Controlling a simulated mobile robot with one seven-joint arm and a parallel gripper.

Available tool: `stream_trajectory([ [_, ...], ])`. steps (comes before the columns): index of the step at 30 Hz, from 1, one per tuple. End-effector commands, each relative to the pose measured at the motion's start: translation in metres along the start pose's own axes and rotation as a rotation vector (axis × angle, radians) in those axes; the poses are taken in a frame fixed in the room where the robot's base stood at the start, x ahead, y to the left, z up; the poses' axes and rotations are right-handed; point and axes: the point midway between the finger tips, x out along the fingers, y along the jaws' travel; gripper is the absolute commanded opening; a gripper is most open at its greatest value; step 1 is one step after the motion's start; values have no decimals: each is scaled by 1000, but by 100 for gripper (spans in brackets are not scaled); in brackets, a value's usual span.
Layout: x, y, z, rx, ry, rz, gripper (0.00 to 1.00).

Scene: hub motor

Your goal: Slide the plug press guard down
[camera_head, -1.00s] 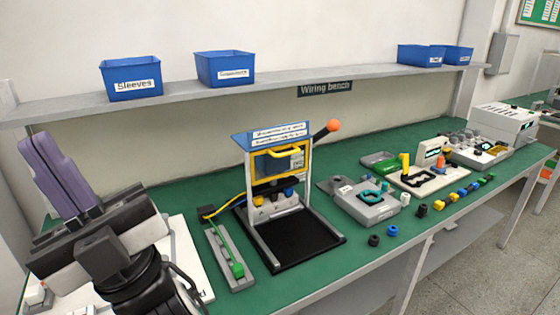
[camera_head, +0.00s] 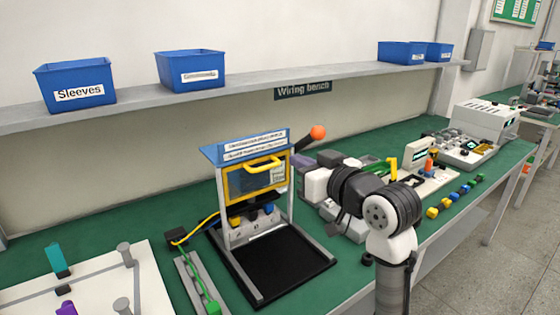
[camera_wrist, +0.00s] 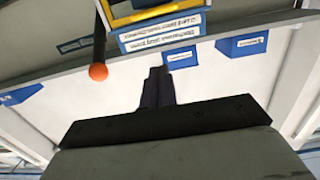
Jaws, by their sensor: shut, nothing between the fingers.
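The plug press (camera_head: 262,205) stands on the green bench, with a blue sign on top and a black base plate. Its guard (camera_head: 232,185) is a yellow-framed clear panel with a yellow handle (camera_head: 265,168). The guard sits high in the frame, leaving the space below it uncovered. In the wrist view, part of the yellow guard (camera_wrist: 145,16) shows at the top edge, beside the sign. My gripper (camera_wrist: 157,72) is shut and empty there, its fingers apart from the guard. In the head view my gripper is just right of the press, partly hidden by my wrist.
The press lever's orange knob (camera_head: 318,132) sticks out at upper right; it also shows in the wrist view (camera_wrist: 98,72). A grey strip with a green plug (camera_head: 213,307) lies left of the press. Blue bins (camera_head: 190,69) stand on the shelf above.

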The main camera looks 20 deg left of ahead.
Motion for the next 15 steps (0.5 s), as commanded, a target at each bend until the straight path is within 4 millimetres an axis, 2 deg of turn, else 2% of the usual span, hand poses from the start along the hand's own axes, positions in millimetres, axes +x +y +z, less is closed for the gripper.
stream_trajectory([
  [5,26,-2,-3,1,-1,-5,0],
  [15,100,-2,-4,0,-1,-4,0],
])
